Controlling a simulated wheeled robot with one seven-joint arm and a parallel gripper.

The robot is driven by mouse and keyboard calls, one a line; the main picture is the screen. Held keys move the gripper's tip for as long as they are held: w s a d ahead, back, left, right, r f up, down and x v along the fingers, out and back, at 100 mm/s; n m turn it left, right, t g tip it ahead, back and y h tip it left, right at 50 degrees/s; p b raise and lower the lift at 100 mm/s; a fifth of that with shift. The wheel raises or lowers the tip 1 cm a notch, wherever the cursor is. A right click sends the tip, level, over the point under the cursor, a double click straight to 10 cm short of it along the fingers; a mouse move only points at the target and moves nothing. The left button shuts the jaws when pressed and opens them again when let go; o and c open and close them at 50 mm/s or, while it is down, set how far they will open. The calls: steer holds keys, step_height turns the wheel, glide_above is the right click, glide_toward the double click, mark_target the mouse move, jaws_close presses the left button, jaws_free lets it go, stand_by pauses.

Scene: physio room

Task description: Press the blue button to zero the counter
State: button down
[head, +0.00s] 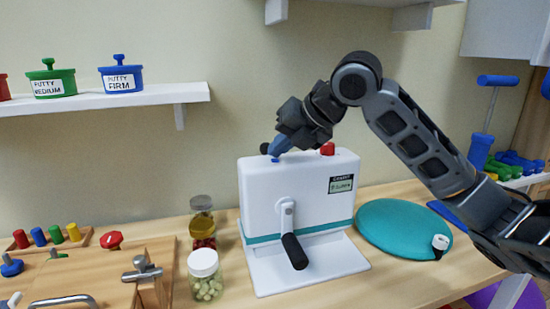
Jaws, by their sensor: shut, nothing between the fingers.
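The white counter machine (265,195) stands upright on the wooden bench, with a teal band, a front crank with a black handle (295,251) and a small labelled display (341,184). The blue button (275,160) shows as a small blue patch on its top, left of the red button (327,148). My gripper (274,151) is shut and empty, pointing down at the machine's top from the right. Its tip is right at the blue button and partly hides it. I cannot tell whether they touch. The display's digits are too small to read surely.
Lidded jars (205,275) stand left of the machine. A teal disc (405,228) lies to its right. A wooden board with fittings (95,275) is at the lower left. A shelf (150,97) with putty tubs is on the wall at upper left.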

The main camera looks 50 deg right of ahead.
mark_target(279, 160)
steer(key=shift+r, duration=0.1)
steer(key=shift+r+p, duration=0.4)
steer(key=shift+r, duration=0.4)
steer(key=shift+r+p, duration=1.5)
steer(key=shift+r, duration=1)
